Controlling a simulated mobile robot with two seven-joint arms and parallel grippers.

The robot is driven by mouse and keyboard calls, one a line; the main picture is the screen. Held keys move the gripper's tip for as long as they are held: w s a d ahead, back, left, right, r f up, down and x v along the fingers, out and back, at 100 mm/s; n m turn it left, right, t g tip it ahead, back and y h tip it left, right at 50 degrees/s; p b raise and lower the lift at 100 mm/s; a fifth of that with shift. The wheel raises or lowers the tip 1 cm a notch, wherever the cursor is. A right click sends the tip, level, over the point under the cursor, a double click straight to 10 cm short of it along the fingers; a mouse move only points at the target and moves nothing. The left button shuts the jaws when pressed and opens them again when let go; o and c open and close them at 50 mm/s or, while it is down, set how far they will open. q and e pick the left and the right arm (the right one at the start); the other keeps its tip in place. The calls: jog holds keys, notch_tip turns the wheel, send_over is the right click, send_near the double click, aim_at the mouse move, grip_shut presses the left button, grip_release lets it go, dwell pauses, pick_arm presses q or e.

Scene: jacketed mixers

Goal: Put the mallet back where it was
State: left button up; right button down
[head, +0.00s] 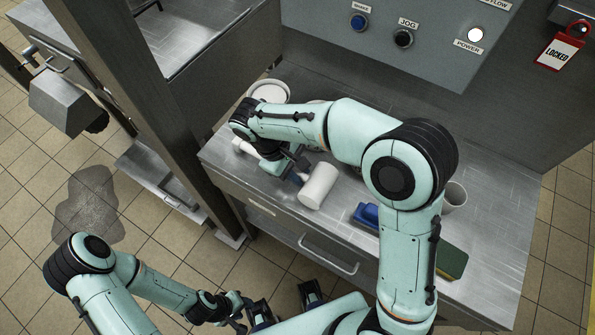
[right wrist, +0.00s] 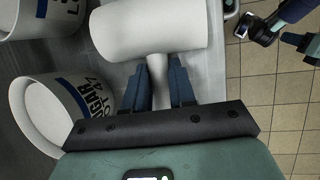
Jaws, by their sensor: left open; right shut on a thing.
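The white mallet (head: 318,187) has a thick cylindrical head and a thinner handle. My right gripper (head: 296,172) is shut on the handle close to the head, over the steel bench top (head: 492,215). In the right wrist view the mallet head (right wrist: 150,30) lies just beyond my right fingertips (right wrist: 162,75), with the handle between them. I cannot tell whether the mallet touches the bench. My left gripper (head: 287,302) is open and empty, low in front of the bench, apart from the mallet.
A white tub labelled sugar (right wrist: 60,110) stands beside the mallet in the right wrist view, with another tub (right wrist: 40,15) near it. A blue object (head: 367,214), a green pad (head: 453,262) and a pale cup (head: 455,194) are on the bench's right. The control panel (head: 440,55) rises behind.

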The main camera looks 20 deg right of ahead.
jog(key=shift+f, duration=0.15)
jog(key=shift+f, duration=0.15)
jog(key=c, duration=0.9)
grip_release()
jog(key=shift+c, duration=0.2)
pick_arm(q)
jog(key=r, duration=0.1)
jog(key=w+r+p, duration=0.1)
jog(key=r+p, duration=0.1)
jog(key=shift+w, duration=0.25)
pick_arm(e)
jog(key=v, duration=1.2)
jog(key=shift+r, duration=0.25)
pick_arm(q)
jog(key=shift+f, duration=0.1)
